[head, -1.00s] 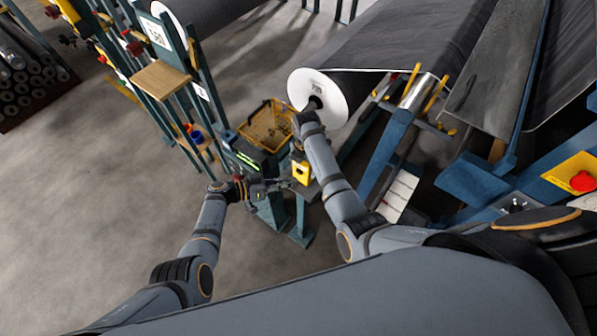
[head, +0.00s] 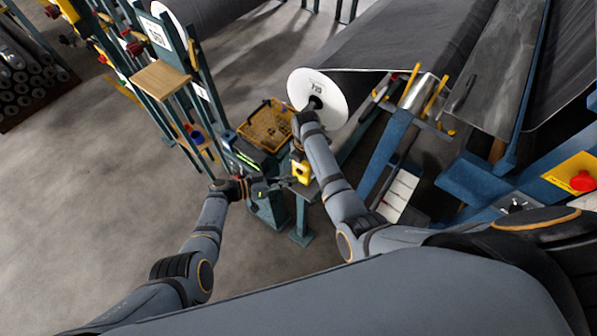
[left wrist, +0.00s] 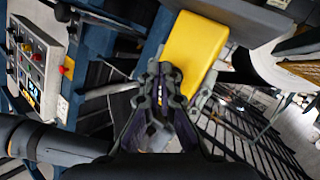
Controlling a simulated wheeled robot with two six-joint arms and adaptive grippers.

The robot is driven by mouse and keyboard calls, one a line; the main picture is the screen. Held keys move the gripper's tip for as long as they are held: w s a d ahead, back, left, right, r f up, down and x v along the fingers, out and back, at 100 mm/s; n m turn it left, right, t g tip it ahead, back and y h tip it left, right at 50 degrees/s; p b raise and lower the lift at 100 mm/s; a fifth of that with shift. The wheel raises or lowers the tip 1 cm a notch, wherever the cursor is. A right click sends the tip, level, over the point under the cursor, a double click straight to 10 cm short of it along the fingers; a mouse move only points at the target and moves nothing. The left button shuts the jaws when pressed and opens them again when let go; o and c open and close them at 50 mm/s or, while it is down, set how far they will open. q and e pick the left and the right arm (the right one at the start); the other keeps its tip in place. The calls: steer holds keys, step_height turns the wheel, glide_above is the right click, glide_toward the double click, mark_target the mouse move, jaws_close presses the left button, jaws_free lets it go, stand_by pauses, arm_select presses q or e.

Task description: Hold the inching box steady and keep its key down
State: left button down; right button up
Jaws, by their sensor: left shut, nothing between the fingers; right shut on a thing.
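The inching box (head: 301,172) is a small yellow box beside the dark stand, below the roll's white end disc in the head view. My right gripper (head: 298,157) comes down on it from above and is shut on it; its fingers are hard to make out. My left gripper (head: 284,182) is shut and empty, close to the box's left side. In the left wrist view, the closed left fingertips (left wrist: 165,76) stand in front of the yellow box (left wrist: 196,50); I cannot tell whether they touch it. I cannot make out the key, which the fingers may cover.
A yellow basket (head: 266,126) stands just behind the box. The grey roll's white end disc (head: 320,98) is close to my right forearm. A blue machine frame (head: 385,155) stands to the right, with a red button (head: 582,181). Open floor (head: 90,200) lies left.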

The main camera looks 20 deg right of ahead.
arm_select(q)
steer(key=shift+w+d, duration=0.1)
stand_by(0.5)
steer(key=shift+w+d, duration=0.2)
steer(key=shift+d, duration=0.05)
steer(key=shift+w+d, duration=0.3)
steer(key=shift+d, duration=0.15)
stand_by(2.0)
stand_by(3.9)
steer(key=shift+s+a, duration=0.6)
steer(key=shift+a, duration=0.2)
